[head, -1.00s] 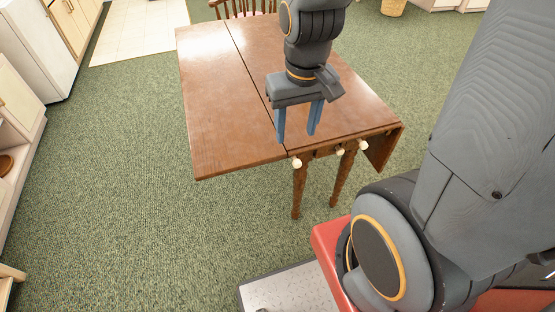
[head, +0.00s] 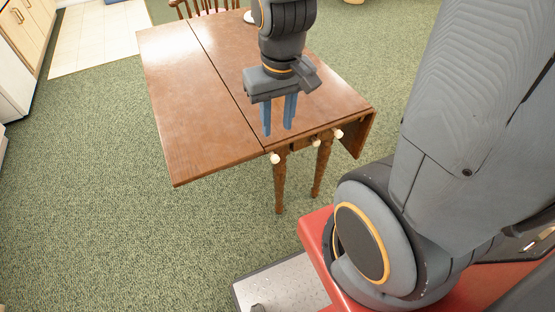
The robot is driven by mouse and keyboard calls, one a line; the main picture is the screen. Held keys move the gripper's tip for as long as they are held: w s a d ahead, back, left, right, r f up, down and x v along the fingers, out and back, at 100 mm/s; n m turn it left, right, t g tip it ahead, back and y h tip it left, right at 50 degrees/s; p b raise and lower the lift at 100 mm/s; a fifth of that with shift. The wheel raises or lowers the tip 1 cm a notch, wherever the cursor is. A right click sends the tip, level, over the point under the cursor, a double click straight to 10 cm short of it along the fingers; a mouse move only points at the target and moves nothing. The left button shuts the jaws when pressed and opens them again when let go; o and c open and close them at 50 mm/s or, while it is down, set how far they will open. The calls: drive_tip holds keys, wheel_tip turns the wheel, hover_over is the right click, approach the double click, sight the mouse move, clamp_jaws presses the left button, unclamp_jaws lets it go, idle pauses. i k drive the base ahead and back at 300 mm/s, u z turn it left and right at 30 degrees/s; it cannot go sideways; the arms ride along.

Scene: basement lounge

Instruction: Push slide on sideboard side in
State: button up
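The wooden drop-leaf table (head: 205,125) stands ahead in the head view, with its left leaf level and its right leaf (head: 360,136) hanging down. I cannot tell which knob belongs to the slide, or how far any slide stands out. My gripper (head: 279,131) points down near this edge, above and behind the left knob in the picture. Its two blue fingers are apart with nothing between them. Whether they touch the tabletop is unclear.
A wooden chair (head: 207,7) stands behind the table, and a white round item (head: 249,16) sits at its far edge. Pale cabinets (head: 28,32) are at the far left. Green carpet (head: 90,190) is clear to the left and in front.

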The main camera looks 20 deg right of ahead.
sight(275, 158)
drive_tip(key=z, duration=1.05)
drive_tip(key=k, duration=1)
drive_tip(key=u, duration=1.6)
